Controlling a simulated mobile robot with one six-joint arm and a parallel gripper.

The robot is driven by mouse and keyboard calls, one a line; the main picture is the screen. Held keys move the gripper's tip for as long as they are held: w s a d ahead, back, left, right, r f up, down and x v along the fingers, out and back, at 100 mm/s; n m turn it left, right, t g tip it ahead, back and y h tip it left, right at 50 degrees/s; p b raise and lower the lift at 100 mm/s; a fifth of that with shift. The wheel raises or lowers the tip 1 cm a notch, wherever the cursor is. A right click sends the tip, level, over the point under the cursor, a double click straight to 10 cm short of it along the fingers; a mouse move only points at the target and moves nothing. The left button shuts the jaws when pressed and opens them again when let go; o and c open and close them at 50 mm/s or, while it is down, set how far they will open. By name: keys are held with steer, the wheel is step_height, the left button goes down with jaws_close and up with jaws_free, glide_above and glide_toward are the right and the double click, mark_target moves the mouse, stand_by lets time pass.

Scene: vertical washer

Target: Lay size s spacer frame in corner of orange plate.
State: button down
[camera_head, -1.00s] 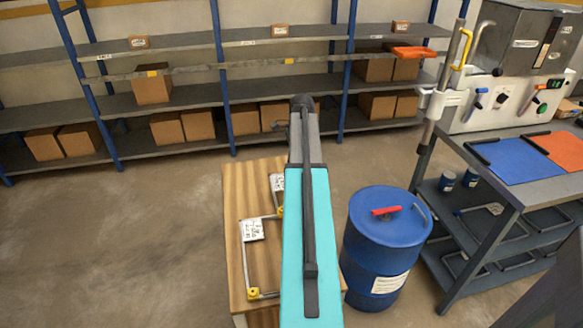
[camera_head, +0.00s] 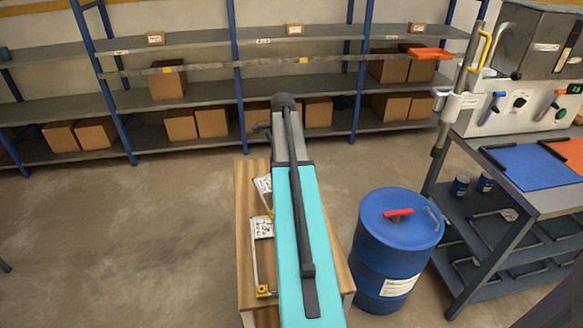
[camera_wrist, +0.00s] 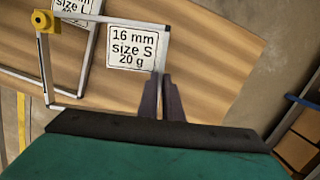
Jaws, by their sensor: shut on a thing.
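In the wrist view, the size S spacer frame (camera_wrist: 163,57) is a thin metal frame with a white label and a yellow corner block. My gripper (camera_wrist: 163,82) is shut on its bar beside the label, over the wooden table. In the head view, two labelled spacer frames show on the table, partly behind my arm; I cannot tell surely which is size S. My gripper is hidden there. The orange plate (camera_head: 573,150) lies on the grey workbench at the right edge, partly cut off.
Another frame (camera_wrist: 88,45), labelled size L, lies close to the size S frame on the wooden table (camera_wrist: 205,50). A blue drum (camera_head: 385,265) stands between the table and the workbench (camera_head: 530,197). A blue plate (camera_head: 525,165) lies left of the orange one. Shelves (camera_head: 185,95) line the back.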

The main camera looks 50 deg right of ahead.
steer(key=w+a+r+n, duration=0.1)
steer(key=w+a+n, duration=0.2)
steer(key=a, duration=1.2)
steer(key=w+a+r+n+g, duration=0.1)
steer(key=w+a+n, duration=0.3)
steer(key=a, duration=1.2)
steer(key=w+a+r+n+g, duration=0.1)
steer(key=a+n, duration=0.5)
steer(key=a, duration=0.9)
steer(key=w+r, duration=0.1)
steer(key=w, duration=0.1)
steer(key=shift+w+a+r, duration=0.2)
steer(key=shift+w+r, duration=0.05)
steer(key=shift+w, duration=0.1)
